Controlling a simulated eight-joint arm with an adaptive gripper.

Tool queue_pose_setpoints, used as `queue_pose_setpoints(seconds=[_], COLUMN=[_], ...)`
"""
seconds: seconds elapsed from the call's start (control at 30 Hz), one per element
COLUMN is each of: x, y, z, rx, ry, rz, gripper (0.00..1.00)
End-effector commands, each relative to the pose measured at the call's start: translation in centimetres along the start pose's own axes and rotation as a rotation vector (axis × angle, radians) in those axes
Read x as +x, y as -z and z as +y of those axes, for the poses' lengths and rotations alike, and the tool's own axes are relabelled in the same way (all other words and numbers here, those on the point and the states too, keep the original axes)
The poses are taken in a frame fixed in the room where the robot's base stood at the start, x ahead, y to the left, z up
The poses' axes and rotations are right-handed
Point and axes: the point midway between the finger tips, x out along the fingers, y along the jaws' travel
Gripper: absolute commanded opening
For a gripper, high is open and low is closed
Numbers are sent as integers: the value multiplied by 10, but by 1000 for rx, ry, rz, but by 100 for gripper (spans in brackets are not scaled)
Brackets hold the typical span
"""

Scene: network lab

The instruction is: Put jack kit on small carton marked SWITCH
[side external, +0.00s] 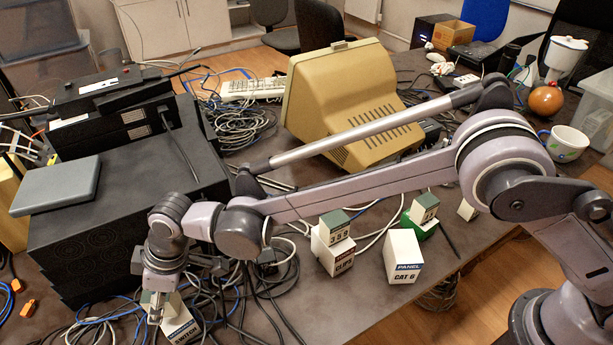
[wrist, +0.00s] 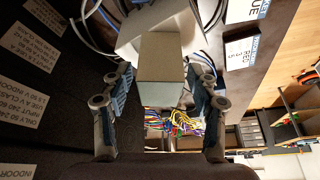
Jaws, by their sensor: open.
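The small white carton marked SWITCH (side external: 182,327) stands at the front left of the table in the side view. In the wrist view a white carton (wrist: 135,22) shows beyond the fingers. A small box with a grey-green top, seemingly the jack kit (wrist: 160,57), is on this carton, between my fingers. It shows partly in the side view (side external: 172,302); its label is hidden. My gripper (side external: 157,312) points down over the carton, fingers apart on either side of the box; it also shows in the wrist view (wrist: 161,82). Gaps show between pads and box.
A large black equipment stack (side external: 90,230) stands close to my gripper's left. Loose cables (side external: 255,290) lie to its right. The CLIPS carton (side external: 330,255) bears a small green-topped box (side external: 336,225). The PANEL CAT 6 carton (side external: 402,257) stands farther right, with bare table near it.

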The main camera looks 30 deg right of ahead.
Motion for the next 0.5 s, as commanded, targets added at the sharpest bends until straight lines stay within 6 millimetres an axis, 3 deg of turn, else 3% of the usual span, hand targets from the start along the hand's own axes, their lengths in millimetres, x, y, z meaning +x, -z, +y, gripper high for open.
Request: queue_pose_setpoints(seconds=[0.17, 0.5], x=[-19, -84], y=[1, 0], z=[0, 0], rx=[1, 0], ry=[0, 0], rz=[0, 0], gripper=[60, 60])
